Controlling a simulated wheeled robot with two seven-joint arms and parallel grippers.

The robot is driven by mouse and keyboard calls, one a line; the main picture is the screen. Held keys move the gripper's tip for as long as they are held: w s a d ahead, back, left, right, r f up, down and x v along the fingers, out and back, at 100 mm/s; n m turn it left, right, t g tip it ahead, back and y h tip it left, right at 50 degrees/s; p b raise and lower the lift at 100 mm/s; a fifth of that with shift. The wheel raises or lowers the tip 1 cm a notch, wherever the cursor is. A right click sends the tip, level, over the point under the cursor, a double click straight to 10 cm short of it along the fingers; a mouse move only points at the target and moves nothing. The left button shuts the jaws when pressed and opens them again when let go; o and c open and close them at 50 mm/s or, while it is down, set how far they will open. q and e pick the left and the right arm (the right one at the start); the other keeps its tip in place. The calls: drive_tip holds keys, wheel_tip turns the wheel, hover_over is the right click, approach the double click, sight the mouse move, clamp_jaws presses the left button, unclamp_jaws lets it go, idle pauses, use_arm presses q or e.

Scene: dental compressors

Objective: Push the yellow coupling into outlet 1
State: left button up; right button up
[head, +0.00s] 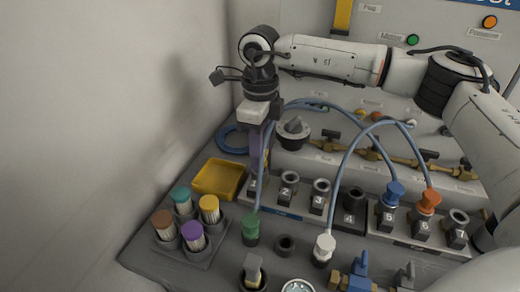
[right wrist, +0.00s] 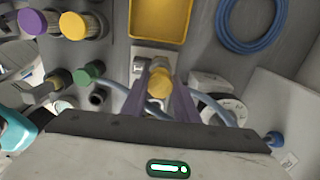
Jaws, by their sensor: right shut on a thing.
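My right gripper (head: 259,163) points down over the left end of the numbered outlet row, its purple fingers shut on the yellow coupling. In the right wrist view the yellow coupling (right wrist: 159,84) sits between the two fingers (right wrist: 161,80). In the head view only a sliver of yellow shows beside the fingers. Outlet 1 (head: 253,184) is directly below the fingers, its label partly visible and its mouth hidden. I cannot tell whether the coupling touches the outlet or how deep it sits. My left gripper is not in view.
A yellow tray (head: 218,179) lies just left of the gripper. A blue hose from the green coupling (head: 251,231) passes close by the fingers. Outlets 2 (head: 288,185) and 3 (head: 319,192) stand open to the right. Capped brushes (head: 192,236) stand at front left.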

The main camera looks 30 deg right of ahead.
drive_tip(key=shift+f+b, duration=0.4)
drive_tip(key=shift+f, duration=0.4)
drive_tip(key=o, duration=1.2)
drive_tip(key=shift+c, duration=0.2)
wheel_tip(320, 180, up, 10)
drive_tip(key=shift+r, duration=0.15)
